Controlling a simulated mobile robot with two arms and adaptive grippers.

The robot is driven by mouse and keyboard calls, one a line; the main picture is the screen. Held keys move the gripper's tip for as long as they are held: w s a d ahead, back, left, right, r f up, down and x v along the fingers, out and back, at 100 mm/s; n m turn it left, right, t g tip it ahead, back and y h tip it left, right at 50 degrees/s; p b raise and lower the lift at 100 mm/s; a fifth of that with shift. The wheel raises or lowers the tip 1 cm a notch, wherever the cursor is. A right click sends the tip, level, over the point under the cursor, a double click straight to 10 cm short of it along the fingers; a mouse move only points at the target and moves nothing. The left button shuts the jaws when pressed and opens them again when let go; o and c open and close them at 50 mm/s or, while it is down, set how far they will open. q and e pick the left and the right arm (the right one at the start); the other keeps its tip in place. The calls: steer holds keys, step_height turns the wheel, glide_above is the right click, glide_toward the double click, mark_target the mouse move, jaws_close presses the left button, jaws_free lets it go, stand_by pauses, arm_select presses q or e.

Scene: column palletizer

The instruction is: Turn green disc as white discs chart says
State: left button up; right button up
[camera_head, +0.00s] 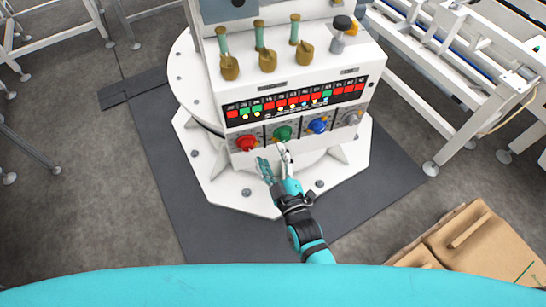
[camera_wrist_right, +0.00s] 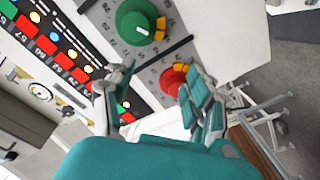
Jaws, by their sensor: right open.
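The green disc (camera_head: 283,132) is a round knob on the front of a white control console, second from the left in a row of knobs. In the right wrist view the green disc (camera_wrist_right: 136,22) has a yellow pointer block and printed scale marks around it. My right gripper (camera_head: 276,161) is open and empty, just below and in front of the green and red discs. In the wrist view its fingers (camera_wrist_right: 155,92) stand apart, with the red disc (camera_wrist_right: 174,80) showing between them. I cannot make out a white discs chart. My left gripper is not in view.
A blue disc (camera_head: 317,125) and a grey disc (camera_head: 351,118) sit to the right. Above runs a black strip (camera_head: 296,100) of red and green number tiles with small lights. Brass-coloured levers (camera_head: 267,60) stand on top. Cardboard (camera_head: 484,245) lies lower right; white conveyor frames flank the console.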

steer(key=shift+a, duration=0.1)
steer(key=c, duration=0.4)
steer(key=shift+d, duration=0.4)
jaws_close()
steer(key=shift+a, duration=0.15)
steer(key=shift+c, duration=1.5)
jaws_free()
steer(key=shift+a, duration=0.2)
steer(key=o, duration=0.5)
steer(key=shift+d, duration=0.1)
steer(key=shift+c, duration=0.2)
steer(key=shift+o, duration=1.3)
steer(key=shift+d, duration=0.25)
steer(key=s+d+y, duration=0.1)
steer(key=s+d, duration=0.3)
steer(key=s, duration=1.2)
steer(key=shift+n+g, duration=0.3)
steer(key=shift+n, duration=0.1)
